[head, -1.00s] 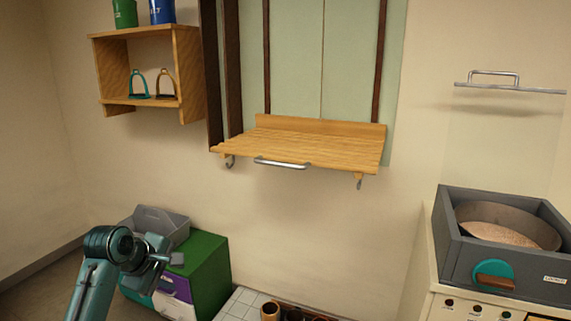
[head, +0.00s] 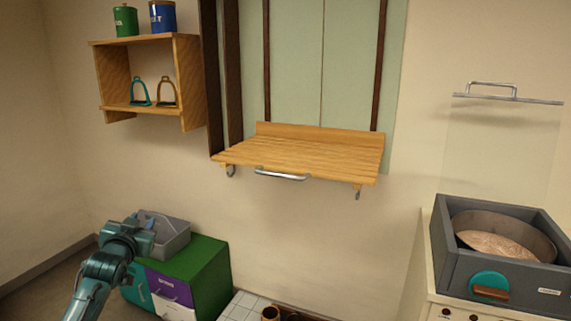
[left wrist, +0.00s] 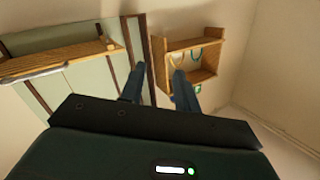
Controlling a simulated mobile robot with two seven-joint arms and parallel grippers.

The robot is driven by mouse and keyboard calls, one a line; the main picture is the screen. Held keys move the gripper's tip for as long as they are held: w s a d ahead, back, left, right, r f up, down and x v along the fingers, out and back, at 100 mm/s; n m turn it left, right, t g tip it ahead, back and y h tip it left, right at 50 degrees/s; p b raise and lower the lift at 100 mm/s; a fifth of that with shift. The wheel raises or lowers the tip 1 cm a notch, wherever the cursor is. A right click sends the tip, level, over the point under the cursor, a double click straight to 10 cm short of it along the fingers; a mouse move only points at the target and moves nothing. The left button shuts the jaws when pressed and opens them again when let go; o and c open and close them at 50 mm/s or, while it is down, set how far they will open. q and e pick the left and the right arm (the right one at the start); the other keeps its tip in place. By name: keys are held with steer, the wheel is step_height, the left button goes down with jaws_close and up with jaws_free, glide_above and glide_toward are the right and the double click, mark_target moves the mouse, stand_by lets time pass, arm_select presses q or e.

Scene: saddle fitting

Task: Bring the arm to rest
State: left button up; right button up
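My left gripper (left wrist: 157,88) shows in the left wrist view with its two fingers apart and nothing between them. In the head view my left arm comes in from the lower left, and the left gripper (head: 140,238) is in front of the grey caddy (head: 172,238) on the green cabinet (head: 208,265). I cannot tell from the head view whether it touches the caddy. My right gripper is not in view.
A fold-down wooden shelf (head: 310,153) with a metal handle (head: 282,175) juts from the wall. A wooden wall box (head: 190,75) holds two stirrups. A grey unit with a round pan (head: 500,238) stands at right. The wall below the shelf is clear.

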arm_select(q)
steer(key=s+d+f+m+g+h, duration=0.1)
steer(key=s+d+f, duration=0.3)
steer(key=f, duration=0.2)
steer(key=s+d+f+h, duration=0.1)
steer(key=s+d+f, duration=0.25)
steer(key=f, duration=0.35)
steer(key=s+d+f+g+h, duration=0.1)
steer(key=s+d+f, duration=0.3)
steer(key=s, duration=0.6)
steer(key=s+d+f+g+h, duration=0.1)
steer(key=s+d+f, duration=0.3)
steer(key=s, duration=0.7)
steer(key=s+d+f+g+h, duration=0.1)
steer(key=s+d+f+g, duration=0.2)
steer(key=s, duration=0.8)
steer(key=d+f, duration=0.2)
steer(key=d, duration=0.1)
steer(key=shift+d, duration=0.15)
